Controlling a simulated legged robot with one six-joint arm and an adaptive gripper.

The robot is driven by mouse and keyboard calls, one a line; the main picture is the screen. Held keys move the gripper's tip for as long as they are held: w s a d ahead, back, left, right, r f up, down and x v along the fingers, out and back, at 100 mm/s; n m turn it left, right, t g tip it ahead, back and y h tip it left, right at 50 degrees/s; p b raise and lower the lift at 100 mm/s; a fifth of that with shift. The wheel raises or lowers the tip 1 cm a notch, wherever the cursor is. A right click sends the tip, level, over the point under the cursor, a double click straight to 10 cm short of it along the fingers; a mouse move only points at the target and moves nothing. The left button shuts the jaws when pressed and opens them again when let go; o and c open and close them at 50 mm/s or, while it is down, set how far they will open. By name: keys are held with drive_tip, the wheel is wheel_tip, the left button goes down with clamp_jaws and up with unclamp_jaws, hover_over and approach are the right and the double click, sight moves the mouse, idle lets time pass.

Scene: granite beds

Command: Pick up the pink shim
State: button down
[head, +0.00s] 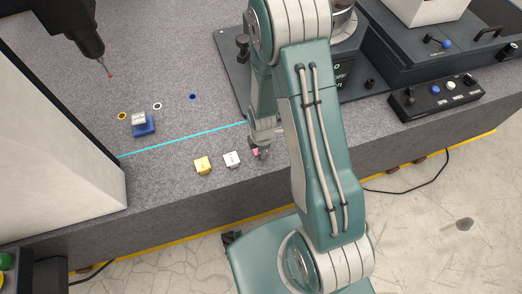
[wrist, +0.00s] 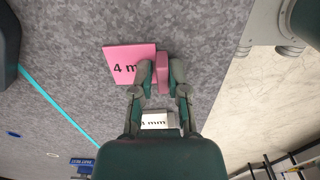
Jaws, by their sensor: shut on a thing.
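The pink shim (wrist: 125,64) lies at the top middle of the wrist view, with a label whose visible part reads "4 m". In the head view only a small pink patch of it (head: 256,152) shows beside my fingers, near the bed's front edge. My gripper (wrist: 163,72) is shut on the shim's raised pink grip, one finger on each side. It also shows in the head view (head: 262,152), pointing down. The shim appears to be at the granite surface; any gap under it cannot be told.
A white shim (head: 232,159) and a yellow shim (head: 202,165) stand left of my gripper. A blue block (head: 144,129) with a white block (head: 138,118) on it lies farther left, past a cyan line (head: 180,140). A red-tipped probe (head: 110,74) hangs above. A control box (head: 436,96) stands right.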

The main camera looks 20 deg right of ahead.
drive_tip(key=shift+w+r, duration=0.1)
drive_tip(key=shift+r, duration=0.4)
wheel_tip(320, 180, up, 3)
drive_tip(key=shift+a+f, duration=0.1)
drive_tip(key=shift+f, duration=0.1)
drive_tip(key=s+a+r, duration=0.9)
drive_tip(key=s, duration=0.1)
drive_tip(key=shift+a+r, duration=0.15)
drive_tip(key=shift+a, duration=0.2)
drive_tip(key=shift+s, duration=0.1)
idle(1.5)
